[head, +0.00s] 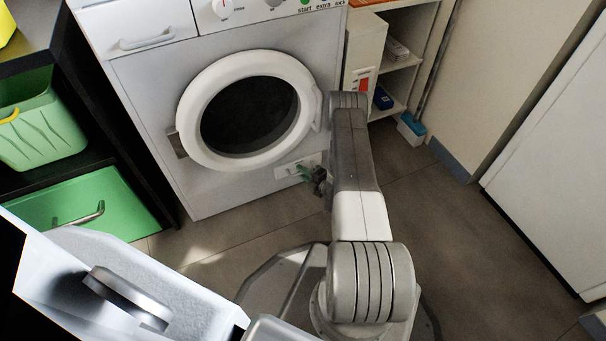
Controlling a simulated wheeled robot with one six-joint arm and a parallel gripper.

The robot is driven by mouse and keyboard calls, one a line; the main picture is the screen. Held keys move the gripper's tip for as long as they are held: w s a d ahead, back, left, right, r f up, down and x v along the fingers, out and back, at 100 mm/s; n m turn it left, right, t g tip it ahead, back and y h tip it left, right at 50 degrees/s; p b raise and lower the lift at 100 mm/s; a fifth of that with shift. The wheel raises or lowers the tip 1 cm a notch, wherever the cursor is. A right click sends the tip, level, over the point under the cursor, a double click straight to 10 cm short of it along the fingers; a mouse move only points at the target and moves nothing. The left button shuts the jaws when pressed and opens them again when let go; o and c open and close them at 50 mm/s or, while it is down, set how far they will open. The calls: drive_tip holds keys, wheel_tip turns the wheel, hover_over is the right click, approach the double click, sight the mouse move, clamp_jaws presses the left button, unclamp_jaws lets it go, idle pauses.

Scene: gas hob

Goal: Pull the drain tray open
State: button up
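A white front-loading washing machine (225,190) with a round dark door stands ahead. Low on its front, to the right below the door, is a small pale panel (288,169), which looks like the drain tray; my gripper hides part of it. Whether it stands open at all cannot be told. My gripper (306,173) is small and dark with green at its tips, right in front of the panel's right part. Contact with the panel, and whether the fingers are apart, cannot be made out. No gas hob is in view.
A drawer with a handle (147,40) is at the machine's top left. A dark shelf with green bins (40,130) stands left. Shelves with boxes (400,75) stand right of the machine. A white box with a grey handle (120,290) fills the lower left. Floor is clear at right.

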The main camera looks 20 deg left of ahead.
drive_tip(key=shift+c, duration=0.5)
clamp_jaws()
drive_tip(key=s+d+p, duration=0.2)
drive_tip(key=s+d, duration=0.6)
drive_tip(key=d, duration=0.2)
drive_tip(key=shift+s+p, duration=0.25)
drive_tip(key=shift+p, duration=0.1)
drive_tip(key=shift+o, duration=0.5)
unclamp_jaws()
